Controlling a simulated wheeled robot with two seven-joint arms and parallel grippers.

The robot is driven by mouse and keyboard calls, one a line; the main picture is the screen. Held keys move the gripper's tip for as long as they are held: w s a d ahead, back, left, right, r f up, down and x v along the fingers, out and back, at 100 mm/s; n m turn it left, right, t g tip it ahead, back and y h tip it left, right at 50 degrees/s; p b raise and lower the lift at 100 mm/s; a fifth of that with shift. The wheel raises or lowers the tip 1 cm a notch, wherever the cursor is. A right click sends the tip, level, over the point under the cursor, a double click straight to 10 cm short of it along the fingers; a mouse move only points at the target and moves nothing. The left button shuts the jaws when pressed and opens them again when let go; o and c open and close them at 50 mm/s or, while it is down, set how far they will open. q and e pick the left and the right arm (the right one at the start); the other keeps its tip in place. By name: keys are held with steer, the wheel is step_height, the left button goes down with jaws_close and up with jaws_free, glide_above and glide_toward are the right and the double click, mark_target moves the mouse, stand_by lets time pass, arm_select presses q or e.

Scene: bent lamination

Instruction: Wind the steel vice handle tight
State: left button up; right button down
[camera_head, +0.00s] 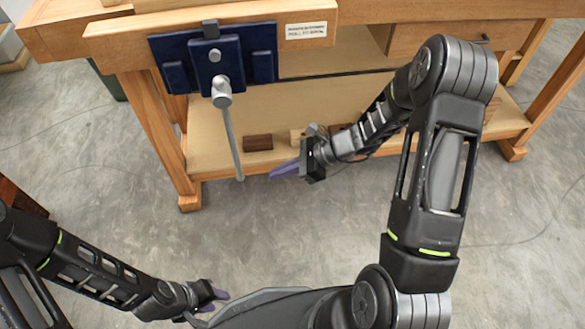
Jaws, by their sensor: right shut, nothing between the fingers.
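The blue vice (215,58) is fixed to the front of the wooden workbench at upper left. Its steel handle (231,142) is a grey bar hanging nearly straight down from the screw hub (222,92), tilted slightly right. My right gripper (282,171) is just right of the handle's lower end, with a visible gap between them. Its purple fingers point left and are shut and empty. My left gripper (220,296) is low in the picture, far below the vice, over the floor. Its purple fingers look spread, with nothing visible between them.
The workbench (150,110) has a lower shelf with a dark wood block (258,142) and other blocks behind my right gripper. A drawer (445,38) sits at upper right. A white label (306,30) is beside the vice. Concrete floor in front is clear.

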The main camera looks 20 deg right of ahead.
steer(key=w+a+f+b, duration=0.1)
steer(key=w+a, duration=0.1)
steer(key=a, duration=0.3)
steer(key=shift+w+a, duration=0.4)
